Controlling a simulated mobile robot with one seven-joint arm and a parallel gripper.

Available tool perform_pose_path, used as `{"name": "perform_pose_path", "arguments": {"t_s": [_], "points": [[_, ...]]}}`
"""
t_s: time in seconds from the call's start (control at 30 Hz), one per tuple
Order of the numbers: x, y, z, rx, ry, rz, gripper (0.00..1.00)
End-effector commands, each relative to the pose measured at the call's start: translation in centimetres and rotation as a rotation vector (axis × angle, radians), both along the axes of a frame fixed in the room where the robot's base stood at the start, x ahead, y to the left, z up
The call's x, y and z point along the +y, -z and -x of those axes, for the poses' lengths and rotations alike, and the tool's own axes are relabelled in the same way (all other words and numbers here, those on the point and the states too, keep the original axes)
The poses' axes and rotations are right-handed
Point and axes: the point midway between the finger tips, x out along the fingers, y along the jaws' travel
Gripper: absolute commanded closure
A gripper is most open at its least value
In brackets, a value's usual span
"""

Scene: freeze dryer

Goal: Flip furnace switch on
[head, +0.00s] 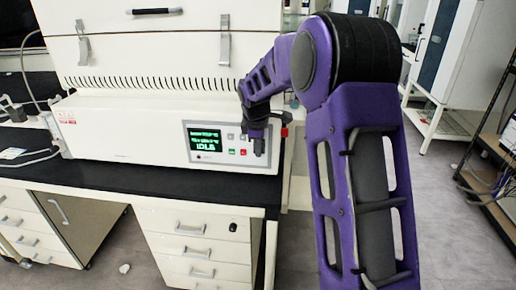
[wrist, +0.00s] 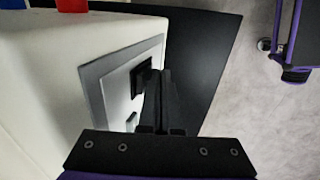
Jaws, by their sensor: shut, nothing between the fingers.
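The furnace (head: 130,128) is a long white unit on the black bench, with a green-lit display (head: 205,140) and small buttons on its front panel. My gripper (head: 258,150) is at the right end of this panel, and hides part of it. In the wrist view, a grey-edged white plate (wrist: 118,82) carries a black switch (wrist: 141,78) and a smaller dark part (wrist: 131,121) below it. My gripper's fingers (wrist: 158,74) are shut and empty, with their tips right beside the switch. They partly hide it, and I cannot tell whether they touch. The switch's position is unclear.
The black bench top (head: 150,181) has a narrow clear strip before the furnace. Drawers (head: 196,243) are below. Cables and a small device lie at the left. A wire rack (head: 495,150) stands at the right, with open floor before it.

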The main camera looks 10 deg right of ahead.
Motion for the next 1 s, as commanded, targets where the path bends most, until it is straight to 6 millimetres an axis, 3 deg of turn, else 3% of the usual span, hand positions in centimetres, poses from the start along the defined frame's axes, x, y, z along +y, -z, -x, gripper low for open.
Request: {"name": "perform_pose_path", "arguments": {"t_s": [0.5, 1.0], "points": [[0.0, -1.7, 0.0, -0.001, 0.000, 0.000, 1.00], [0.3, -1.5, 0.1, -0.001, 0.000, 0.000, 1.00]]}}
